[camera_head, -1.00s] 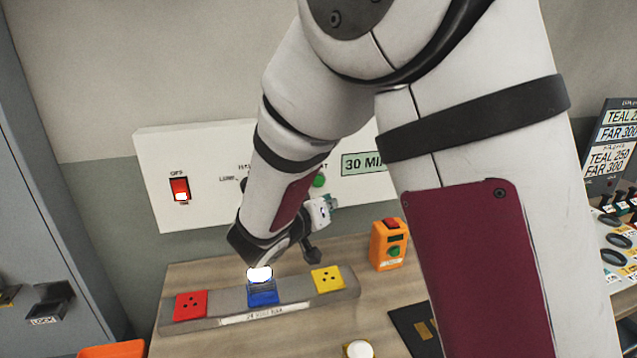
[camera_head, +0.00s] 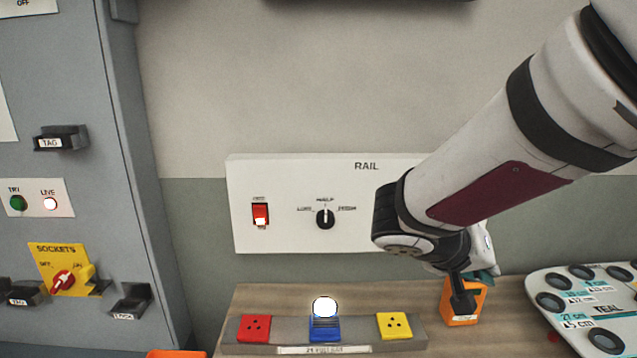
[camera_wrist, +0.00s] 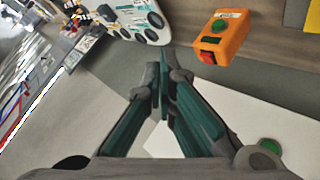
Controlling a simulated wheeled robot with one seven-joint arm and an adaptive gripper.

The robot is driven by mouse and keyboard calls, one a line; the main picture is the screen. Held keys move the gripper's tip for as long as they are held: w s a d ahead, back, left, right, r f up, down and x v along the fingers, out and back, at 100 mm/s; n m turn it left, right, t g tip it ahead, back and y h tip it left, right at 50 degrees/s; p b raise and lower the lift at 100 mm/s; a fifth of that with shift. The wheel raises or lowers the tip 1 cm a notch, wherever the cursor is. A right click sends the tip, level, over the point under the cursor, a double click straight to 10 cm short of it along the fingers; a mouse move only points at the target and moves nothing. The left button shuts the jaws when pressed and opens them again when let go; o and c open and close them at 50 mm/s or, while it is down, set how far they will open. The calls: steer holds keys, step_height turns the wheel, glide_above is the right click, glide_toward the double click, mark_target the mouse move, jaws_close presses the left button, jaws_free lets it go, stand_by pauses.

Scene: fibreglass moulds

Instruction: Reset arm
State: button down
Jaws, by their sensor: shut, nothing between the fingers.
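The orange box (camera_wrist: 221,38) shows there beyond the fingertips, to the right, with a green and a red button. My arm reaches in from the upper right in the head view and hides the right part of the RAIL panel (camera_head: 290,235).
A grey strip (camera_head: 285,335) with red, blue and yellow sockets lies on the wooden bench (camera_head: 280,294); a lit white lamp (camera_head: 324,306) is at the blue one. A white board with dark rings (camera_head: 550,285) is at right. A grey cabinet (camera_head: 100,200) stands at left.

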steer(key=s+a+n+g+y, duration=0.15)
steer(key=s+y, duration=0.35)
steer(key=s, duration=0.7)
steer(key=s+a+r+n+t+y, duration=0.2)
steer(key=s+a+y, duration=0.2)
steer(key=a, duration=0.3)
steer(key=shift+s+r+n+y, duration=0.3)
steer(key=shift+s+n+y, duration=0.1)
steer(key=shift+s, duration=0.25)
